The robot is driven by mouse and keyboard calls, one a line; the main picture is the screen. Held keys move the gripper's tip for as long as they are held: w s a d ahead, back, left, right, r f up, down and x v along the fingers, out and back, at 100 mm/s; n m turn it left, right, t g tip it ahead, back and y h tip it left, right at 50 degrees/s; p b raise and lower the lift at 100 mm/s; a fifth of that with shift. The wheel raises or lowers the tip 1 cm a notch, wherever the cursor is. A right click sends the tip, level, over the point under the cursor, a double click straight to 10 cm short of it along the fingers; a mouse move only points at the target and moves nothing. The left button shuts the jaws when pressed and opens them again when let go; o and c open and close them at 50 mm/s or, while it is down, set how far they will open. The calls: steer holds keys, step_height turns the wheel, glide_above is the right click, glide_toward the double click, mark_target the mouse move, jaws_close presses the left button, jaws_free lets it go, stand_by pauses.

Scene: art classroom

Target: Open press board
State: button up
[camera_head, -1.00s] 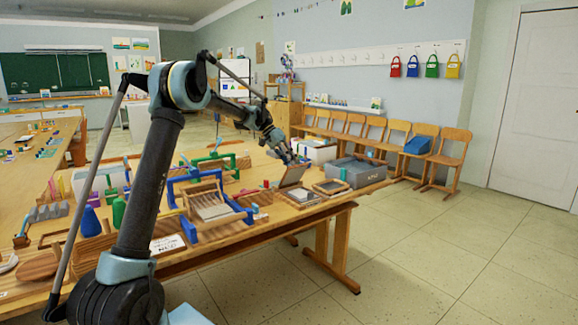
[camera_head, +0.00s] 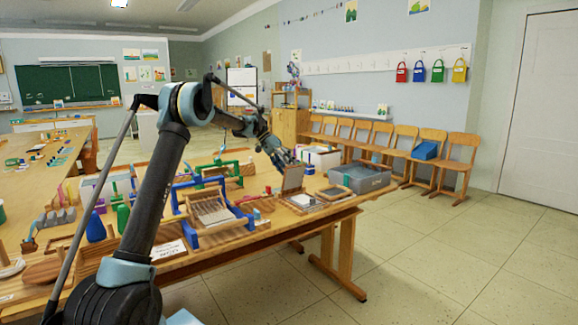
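The press board is on the long wooden table, near its right end. Its lid (camera_head: 293,178) stands raised, roughly upright, behind its low flat base (camera_head: 304,200), which has a pale top. My gripper (camera_head: 284,161) is at the upper left of the lid, close to or touching its top edge. The fingers are small and dark here, so I cannot tell if they are open or shut, or whether they hold the lid.
A small wooden frame (camera_head: 333,192) and a grey bin (camera_head: 361,178) sit right of the press board. A white box (camera_head: 318,157) stands behind. A blue-framed loom (camera_head: 212,207) stands to the left. Floor right of the table (camera_head: 262,237) is clear.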

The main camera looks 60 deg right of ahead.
steer(key=shift+w+a+f, duration=0.1)
steer(key=shift+w+f, duration=0.15)
steer(key=shift+f, duration=0.15)
stand_by(0.3)
steer(key=o, duration=1.1)
steer(key=shift+w+f, duration=0.35)
steer(key=shift+w, duration=0.35)
steer(key=shift+s+r, duration=0.35)
steer(key=shift+s, duration=0.35)
steer(key=shift+c, duration=1.4)
steer(key=shift+s+r, duration=0.25)
steer(key=shift+s, duration=0.3)
steer(key=shift+r, duration=0.1)
steer(key=c, duration=0.3)
steer(key=shift+w+r, duration=0.15)
steer(key=shift+w, duration=0.6)
steer(key=shift+w+r, duration=0.1)
steer(key=shift+w, duration=0.6)
steer(key=shift+c, duration=0.9)
steer(key=w+r, duration=0.2)
steer(key=w, duration=0.6)
steer(key=w+r, duration=0.3)
steer(key=w, duration=0.5)
steer(key=shift+w+a, duration=0.15)
steer(key=shift+a, duration=0.3)
